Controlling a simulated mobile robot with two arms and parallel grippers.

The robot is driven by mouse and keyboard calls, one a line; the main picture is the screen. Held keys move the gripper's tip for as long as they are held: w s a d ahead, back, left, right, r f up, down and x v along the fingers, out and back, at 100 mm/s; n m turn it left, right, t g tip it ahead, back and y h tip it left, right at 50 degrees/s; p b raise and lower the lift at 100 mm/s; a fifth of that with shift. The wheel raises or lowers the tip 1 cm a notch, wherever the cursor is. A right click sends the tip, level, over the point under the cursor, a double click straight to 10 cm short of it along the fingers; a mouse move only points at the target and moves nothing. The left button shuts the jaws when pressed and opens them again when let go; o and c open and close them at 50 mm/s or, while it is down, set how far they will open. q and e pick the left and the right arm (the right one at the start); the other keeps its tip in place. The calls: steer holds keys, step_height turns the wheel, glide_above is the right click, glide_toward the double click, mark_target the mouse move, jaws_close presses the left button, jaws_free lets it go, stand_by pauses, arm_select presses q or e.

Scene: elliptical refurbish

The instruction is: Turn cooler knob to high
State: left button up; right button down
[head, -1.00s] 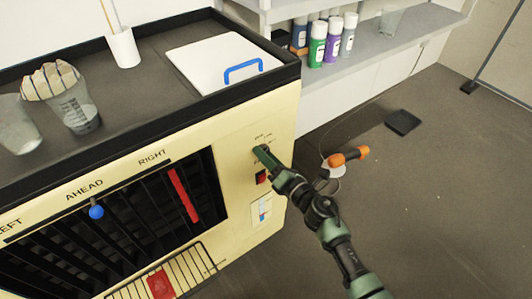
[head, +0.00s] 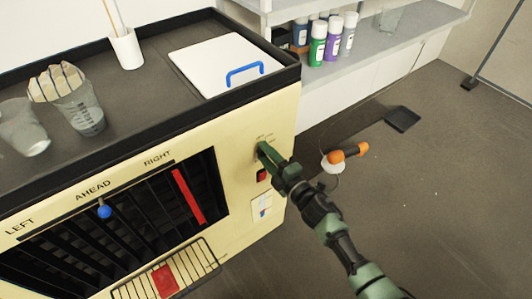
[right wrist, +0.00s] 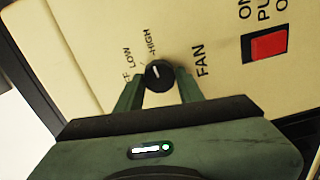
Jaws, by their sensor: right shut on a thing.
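The cooler knob (right wrist: 158,75) is a small black dial with a white mark on the cream cooler front (head: 240,205). In the right wrist view, it is printed round with OFF, LOW and HIGH, with FAN beside it. I cannot tell exactly which setting the mark points to. My right gripper (right wrist: 159,83) is shut on the knob, with one finger on each side. In the head view, the right gripper (head: 261,149) reaches the upper right of the panel and hides the knob. My left gripper is not in view.
A red switch (right wrist: 269,45) sits close to the knob, below it in the head view (head: 262,176). Louvres with a blue-tipped lever (head: 104,212) are to the left. A white lid with a blue handle (head: 245,74) lies on top. An orange-handled tool (head: 350,152) lies on the floor.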

steer(key=shift+d+m, duration=0.1)
steer(key=shift+m, duration=0.4)
steer(key=c, duration=0.9)
jaws_free()
steer(key=v, duration=0.7)
steer(key=shift+s+d, duration=0.25)
steer(key=shift+s, duration=0.05)
